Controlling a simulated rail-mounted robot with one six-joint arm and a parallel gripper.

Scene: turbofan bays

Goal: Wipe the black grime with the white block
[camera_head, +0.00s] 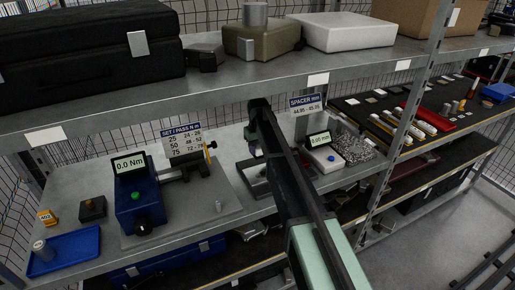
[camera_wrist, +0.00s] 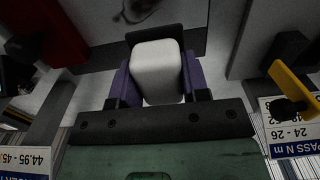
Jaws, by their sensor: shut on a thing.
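My gripper (camera_wrist: 156,78) is shut on the white block (camera_wrist: 157,66), held between its purple fingers in the wrist view. A black grime smear (camera_wrist: 138,11) shows at the top edge of the wrist view, on a grey surface just beyond the block. Part of the smear is cut off by the frame. I cannot tell whether the block touches the surface. In the head view, my arm reaches over the middle shelf and hides most of the gripper, the block and the grime.
A blue torque tester (camera_head: 140,203) reading 0.0 Nm stands left on the middle shelf (camera_head: 205,243). A white gauge box (camera_head: 328,158) is to the right. A blue tray (camera_head: 64,252) lies at far left. The upper shelf (camera_head: 240,78) with cases runs above.

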